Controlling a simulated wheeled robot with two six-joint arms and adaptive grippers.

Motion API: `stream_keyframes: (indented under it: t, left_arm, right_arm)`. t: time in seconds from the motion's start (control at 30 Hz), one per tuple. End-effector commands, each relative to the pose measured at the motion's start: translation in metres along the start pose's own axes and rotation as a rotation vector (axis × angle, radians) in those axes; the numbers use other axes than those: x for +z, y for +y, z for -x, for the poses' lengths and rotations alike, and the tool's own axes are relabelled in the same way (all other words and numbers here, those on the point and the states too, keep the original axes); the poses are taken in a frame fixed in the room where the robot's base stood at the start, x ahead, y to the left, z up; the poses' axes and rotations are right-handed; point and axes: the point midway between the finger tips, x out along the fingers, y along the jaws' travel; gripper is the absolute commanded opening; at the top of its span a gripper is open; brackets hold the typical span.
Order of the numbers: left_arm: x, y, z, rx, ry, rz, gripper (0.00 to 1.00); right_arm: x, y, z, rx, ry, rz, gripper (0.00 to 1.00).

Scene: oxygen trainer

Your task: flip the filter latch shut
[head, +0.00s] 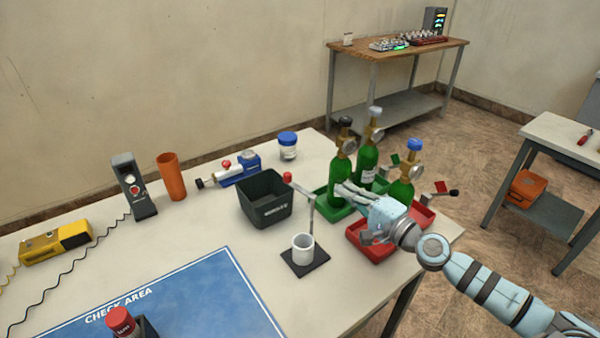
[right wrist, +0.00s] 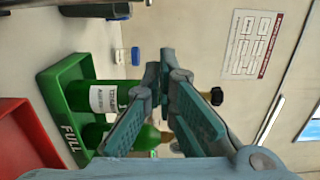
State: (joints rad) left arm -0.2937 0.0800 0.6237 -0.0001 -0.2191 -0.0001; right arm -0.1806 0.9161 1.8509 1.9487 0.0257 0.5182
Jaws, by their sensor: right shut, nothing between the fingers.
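I cannot pick out the filter latch for sure. A blue and grey device (head: 238,170) with a red knob lies at the back of the white table; whether it carries the latch is too small to tell. My right gripper (head: 342,190) reaches in from the right, in front of the green bottles (head: 367,160). Its fingers are shut and empty, and in the right wrist view the fingertips (right wrist: 165,68) meet beside a labelled green bottle (right wrist: 90,98). My left gripper is not in view.
A dark bin (head: 262,208) and a stand with a white cup (head: 303,246) are left of my right gripper. A green tray (head: 327,208) and red tray (head: 374,250) are close by it. The blue check area mat (head: 190,300) lies at the front left.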

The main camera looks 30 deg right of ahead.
Motion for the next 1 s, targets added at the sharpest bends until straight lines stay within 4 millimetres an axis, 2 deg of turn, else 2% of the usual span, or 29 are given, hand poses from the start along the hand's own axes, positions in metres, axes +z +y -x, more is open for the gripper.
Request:
stream_keyframes:
  t: [0.2, 0.33, 0.53, 0.73, 0.83, 1.0]
  left_arm:
    - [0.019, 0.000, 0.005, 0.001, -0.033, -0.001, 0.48]
    - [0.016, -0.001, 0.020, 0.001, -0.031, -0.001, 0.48]
    - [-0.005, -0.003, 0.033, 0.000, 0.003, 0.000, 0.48]
    - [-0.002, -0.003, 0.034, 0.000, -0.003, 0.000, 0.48]
    - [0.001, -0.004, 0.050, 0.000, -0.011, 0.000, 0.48]
    - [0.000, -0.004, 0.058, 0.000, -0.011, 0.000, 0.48]
  right_arm:
    - [-0.003, 0.001, -0.006, 0.002, 0.002, 0.000, 0.00]
    - [-0.004, -0.002, -0.021, -0.001, 0.005, -0.005, 0.00]
    - [-0.002, 0.000, -0.062, 0.001, 0.000, -0.006, 0.00]
    - [-0.001, 0.003, -0.105, 0.003, -0.002, -0.004, 0.00]
    - [0.017, 0.000, -0.109, 0.006, -0.004, -0.004, 0.00]
    - [0.034, 0.003, -0.113, 0.007, -0.003, -0.001, 0.00]
